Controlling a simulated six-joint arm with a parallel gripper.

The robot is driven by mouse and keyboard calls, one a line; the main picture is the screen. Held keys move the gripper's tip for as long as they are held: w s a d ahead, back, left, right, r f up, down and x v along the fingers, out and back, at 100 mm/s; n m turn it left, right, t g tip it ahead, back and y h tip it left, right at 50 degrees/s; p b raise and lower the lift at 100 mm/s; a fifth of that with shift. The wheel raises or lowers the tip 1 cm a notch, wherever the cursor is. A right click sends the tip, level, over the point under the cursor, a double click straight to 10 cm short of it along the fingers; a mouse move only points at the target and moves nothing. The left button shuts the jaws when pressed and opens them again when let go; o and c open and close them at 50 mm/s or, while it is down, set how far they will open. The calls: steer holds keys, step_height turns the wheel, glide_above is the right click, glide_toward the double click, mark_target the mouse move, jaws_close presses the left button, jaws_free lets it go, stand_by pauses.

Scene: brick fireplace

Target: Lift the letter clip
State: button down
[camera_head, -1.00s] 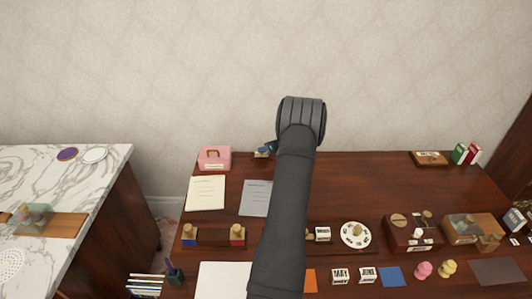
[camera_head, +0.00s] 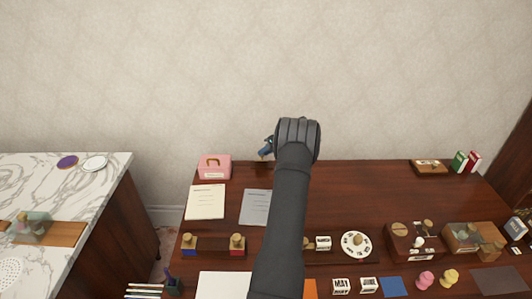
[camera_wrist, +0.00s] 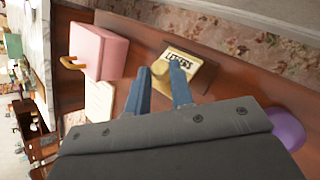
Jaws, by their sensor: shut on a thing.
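The plaque lies just beyond the fingertips. In the head view my gripper (camera_head: 266,149) is at the back edge of the dark desk, right of the pink box (camera_head: 215,167). The clip is too small and covered there to make out clearly.
The dark wooden desk (camera_head: 370,190) has bare room right of my arm. Papers (camera_head: 206,201) lie in front of the pink box. Several small items fill the desk's front, including a round white dial (camera_head: 357,244). A marble counter (camera_head: 60,190) stands at the left.

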steer(key=c, duration=1.3)
jaws_free()
steer(key=shift+o, duration=0.2)
steer(key=v, duration=1.7)
steer(key=shift+d+r, duration=0.15)
steer(key=shift+d, duration=0.05)
steer(key=shift+s, duration=0.1)
steer(key=x, duration=1.7)
steer(key=shift+a, duration=0.2)
